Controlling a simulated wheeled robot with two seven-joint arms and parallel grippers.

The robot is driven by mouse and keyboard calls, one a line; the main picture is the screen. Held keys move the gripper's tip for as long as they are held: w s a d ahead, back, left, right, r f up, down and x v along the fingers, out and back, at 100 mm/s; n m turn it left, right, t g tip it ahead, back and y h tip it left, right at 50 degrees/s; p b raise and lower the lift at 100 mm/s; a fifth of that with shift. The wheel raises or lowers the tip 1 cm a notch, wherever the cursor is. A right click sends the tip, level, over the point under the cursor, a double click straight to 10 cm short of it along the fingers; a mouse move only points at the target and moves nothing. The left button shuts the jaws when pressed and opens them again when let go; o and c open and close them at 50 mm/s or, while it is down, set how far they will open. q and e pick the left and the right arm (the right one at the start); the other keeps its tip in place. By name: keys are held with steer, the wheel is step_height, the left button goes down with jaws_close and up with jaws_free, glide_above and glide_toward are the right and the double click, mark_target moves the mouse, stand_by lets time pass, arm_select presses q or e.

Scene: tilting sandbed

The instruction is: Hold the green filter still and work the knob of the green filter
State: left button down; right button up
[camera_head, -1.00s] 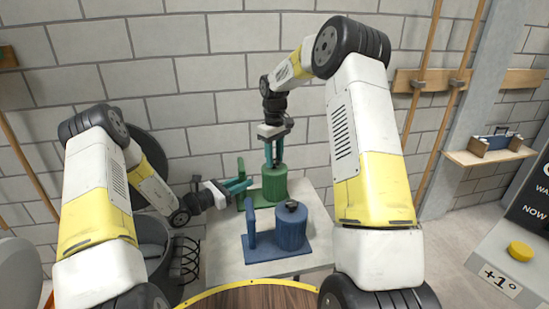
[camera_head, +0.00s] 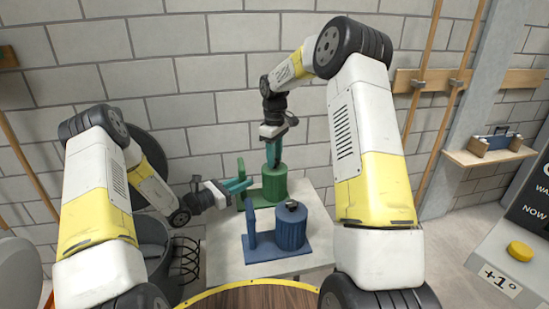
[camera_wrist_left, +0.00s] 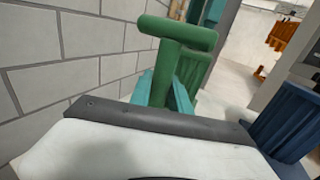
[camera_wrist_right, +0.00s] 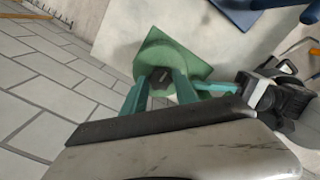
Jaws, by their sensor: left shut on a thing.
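The green filter (camera_head: 275,187) stands at the back of the pale table; its round body also shows in the right wrist view (camera_wrist_right: 150,60). My left gripper (camera_head: 240,186) is shut on the filter's upright handle. The handle's T-shaped top (camera_wrist_left: 178,33) rises above the teal fingers in the left wrist view. My right gripper (camera_head: 274,164) points down over the filter body. In the right wrist view its fingers stand apart on either side of the dark knob (camera_wrist_right: 160,80); contact cannot be told. The knob is hidden in the head view.
A blue filter (camera_head: 291,230) with a dark knob and its own handle stands in front of the green one, close to my left gripper. A dark bin (camera_head: 150,245) is left of the table. A brick wall is close behind.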

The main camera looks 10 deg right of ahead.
steer(key=o, duration=0.3)
steer(key=shift+o, duration=0.2)
step_height(320, 180, up, 12)
stand_by(0.4)
arm_select(q)
steer(key=c, duration=1.1)
jaws_free()
steer(key=shift+c, duration=0.2)
steer(key=shift+a, duration=0.15)
